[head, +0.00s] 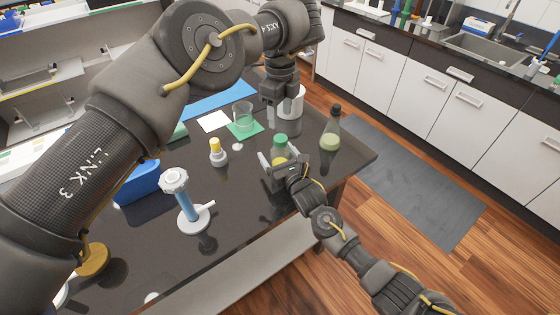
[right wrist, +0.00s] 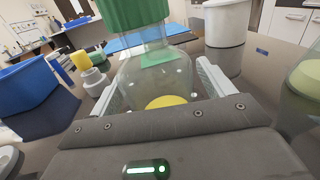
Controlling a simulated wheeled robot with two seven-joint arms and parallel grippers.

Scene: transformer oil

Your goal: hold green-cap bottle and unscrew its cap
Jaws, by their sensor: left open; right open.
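The green-cap bottle (head: 281,144) stands upright on the dark table, clear with something yellow low inside. It fills the top middle of the right wrist view (right wrist: 155,75), where its green cap (right wrist: 133,12) is cut off by the frame edge. My right gripper (head: 282,159) is open around the bottle, with one finger on each side. In the right wrist view both fingers (right wrist: 160,86) flank the clear body; contact cannot be told. My left gripper (head: 279,103) is open, pointing down above and behind the bottle, and apart from its cap.
A dark-capped flask (head: 330,135) stands right of the bottle near the table edge. A yellow-capped bottle (head: 217,153), a glass beaker (head: 243,118) and a blue-and-white stand (head: 188,205) are to the left. A white container (head: 297,103) is behind my left gripper.

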